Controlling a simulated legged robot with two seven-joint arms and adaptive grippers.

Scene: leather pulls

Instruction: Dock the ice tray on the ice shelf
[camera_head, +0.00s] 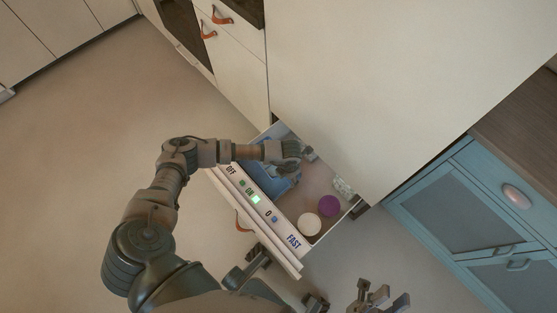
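A blue tray (264,183), which looks like the ice tray, lies in the left part of a pulled-out drawer (321,178). I cannot make out a separate ice shelf. My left arm reaches across the drawer front, and my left gripper (300,160) is over the tray's far right side, covering part of it. Whether its fingers are shut or touch the tray is unclear. My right gripper (383,294) is low in the picture, outside the drawer, with its fingers apart and nothing between them.
The drawer also holds a white round item (309,224), a purple round item (328,206) and a small pale item (342,187). Its front panel (257,199) has labels, lights and a leather pull (242,222). A blue cabinet (480,215) stands right. Floor at left is clear.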

